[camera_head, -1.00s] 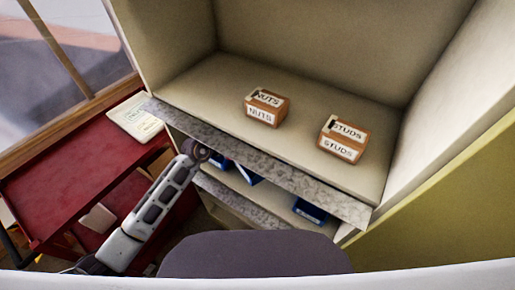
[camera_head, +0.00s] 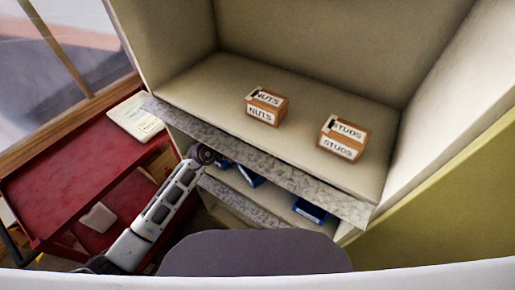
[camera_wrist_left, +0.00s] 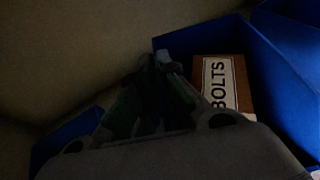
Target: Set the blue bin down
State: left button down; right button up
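In the left wrist view, a blue bin (camera_wrist_left: 280,88) holds a brown box labelled BOLTS (camera_wrist_left: 222,84). My left gripper (camera_wrist_left: 158,62) is at the bin's left rim, its fingertips close together on the wall; the picture is dark there. In the head view, my left arm reaches under the metal shelf edge, and its gripper is hidden. Blue bins (camera_head: 250,177) show partly on the lower shelf beside the arm. My right gripper is not in view.
A NUTS box (camera_head: 266,107) and a STUDS box (camera_head: 343,138) stand on the upper shelf (camera_head: 215,85). Another blue bin (camera_head: 310,211) sits further right below. A red cart (camera_head: 75,165) stands at left. Another blue bin (camera_wrist_left: 65,138) is at lower left in the wrist view.

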pick_arm(q)
notch_tip(320, 180, down, 3)
jog(key=shift+d+r, duration=0.1)
jog(key=shift+r, duration=0.05)
jog(key=shift+w+f, duration=0.2)
jog(key=shift+f, duration=0.05)
jog(key=shift+f, duration=0.1)
jog(key=c, duration=2.1)
grip_release()
jog(key=shift+f, duration=0.15)
jog(key=o, duration=0.5)
jog(key=shift+c, duration=0.2)
jog(key=shift+r, duration=0.2)
jog(key=v, duration=1.2)
jog(key=shift+b, duration=0.4)
